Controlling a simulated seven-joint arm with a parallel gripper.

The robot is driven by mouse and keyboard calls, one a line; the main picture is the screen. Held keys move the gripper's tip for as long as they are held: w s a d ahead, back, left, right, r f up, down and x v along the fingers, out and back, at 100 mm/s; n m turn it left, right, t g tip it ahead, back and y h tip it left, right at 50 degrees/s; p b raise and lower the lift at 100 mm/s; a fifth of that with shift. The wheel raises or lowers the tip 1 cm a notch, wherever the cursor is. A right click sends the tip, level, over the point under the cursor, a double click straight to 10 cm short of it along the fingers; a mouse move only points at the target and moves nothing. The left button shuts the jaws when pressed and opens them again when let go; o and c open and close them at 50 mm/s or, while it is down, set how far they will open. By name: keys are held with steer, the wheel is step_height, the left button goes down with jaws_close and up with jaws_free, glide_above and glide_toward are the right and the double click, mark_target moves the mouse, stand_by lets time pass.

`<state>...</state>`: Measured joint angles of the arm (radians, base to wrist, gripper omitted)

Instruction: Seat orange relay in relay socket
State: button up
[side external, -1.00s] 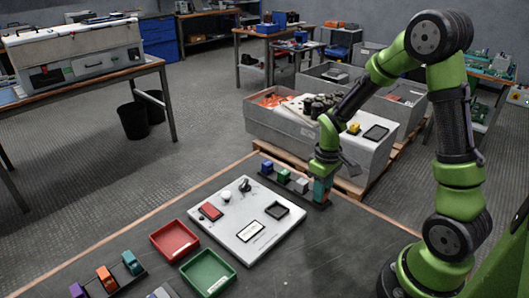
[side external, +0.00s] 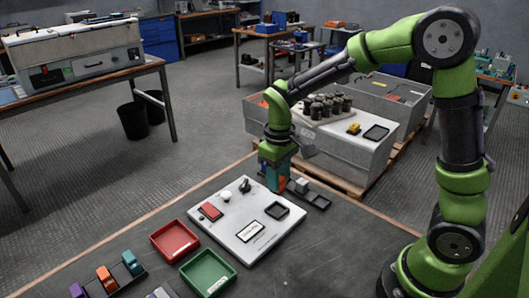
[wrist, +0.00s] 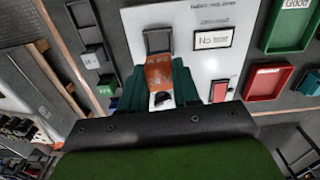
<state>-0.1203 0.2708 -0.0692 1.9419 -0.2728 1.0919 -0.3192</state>
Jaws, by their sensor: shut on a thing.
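My gripper (side external: 275,184) is shut on the orange relay (wrist: 159,74), which shows between teal fingers in the wrist view. In the side view the fingers mostly hide the relay, and only a strip of orange shows. The relay socket is a black square frame (side external: 278,211) on the white panel (side external: 226,238). It also shows in the wrist view (wrist: 157,40), just beyond the held relay. The gripper appears above the panel's back edge, between the socket and the relay rack (side external: 318,202). The relay's exact height over the panel is hard to tell.
The rack holds a grey relay (side external: 301,185); its near end is empty. The panel carries a red part (side external: 210,211), a black knob (side external: 245,185), a white knob (side external: 226,196) and a framed label (side external: 250,231). Red (side external: 174,240) and green (side external: 208,272) trays stand at left.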

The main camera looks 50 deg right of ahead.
steer(key=shift+w+m, duration=0.1)
steer(key=shift+m, duration=0.2)
steer(key=shift+f, duration=0.2)
steer(key=shift+d+f, duration=0.1)
steer(key=shift+f, duration=2.3)
steer(key=shift+f, duration=1.05)
steer(key=o, duration=1.1)
steer(key=shift+r, duration=4)
